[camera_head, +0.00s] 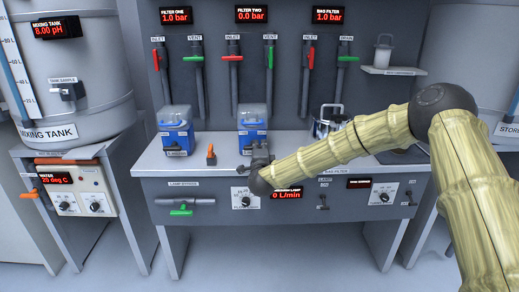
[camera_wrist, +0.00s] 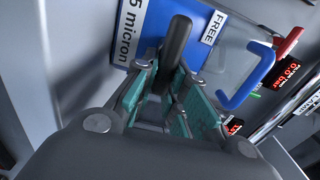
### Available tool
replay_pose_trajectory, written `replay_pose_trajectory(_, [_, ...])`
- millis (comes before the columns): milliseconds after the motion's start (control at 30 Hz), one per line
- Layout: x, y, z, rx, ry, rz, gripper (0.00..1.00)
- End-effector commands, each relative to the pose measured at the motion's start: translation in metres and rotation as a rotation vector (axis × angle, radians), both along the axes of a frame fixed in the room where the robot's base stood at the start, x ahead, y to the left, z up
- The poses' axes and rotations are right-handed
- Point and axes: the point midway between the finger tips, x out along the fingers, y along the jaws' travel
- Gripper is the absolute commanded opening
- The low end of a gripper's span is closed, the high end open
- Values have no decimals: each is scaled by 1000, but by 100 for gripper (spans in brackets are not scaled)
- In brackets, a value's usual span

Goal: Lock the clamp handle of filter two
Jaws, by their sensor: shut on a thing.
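Filter two is a blue housing with a clear top (camera_head: 252,118) on the bench, below the "FILTER TWO" display. In the wrist view its blue front (camera_wrist: 112,40) bears a label ending in "5 micron" and a "FREE" label. A dark clamp handle (camera_wrist: 176,38) stands out from this front, beside the "FREE" label. My gripper (camera_wrist: 170,85) is shut on this handle, its teal-padded fingers on either side of it. In the head view my gripper (camera_head: 257,155) is in front of filter two and hides the handle and the lower front.
A blue bracket-shaped handle (camera_wrist: 248,80) is close to the right of my fingers. Red and green valve handles line the panel behind.

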Motion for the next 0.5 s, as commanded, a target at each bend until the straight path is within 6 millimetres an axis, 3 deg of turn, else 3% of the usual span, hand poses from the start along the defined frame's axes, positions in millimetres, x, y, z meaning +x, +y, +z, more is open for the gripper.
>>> replay_pose_trajectory(333, [0, -1, 0, 2, 0, -2, 0])
replay_pose_trajectory(367, [0, -1, 0, 2, 0, -2, 15])
replay_pose_trajectory(400, [0, -1, 0, 2, 0, -2, 23])
replay_pose_trajectory(500, [0, -1, 0, 2, 0, -1, 36])
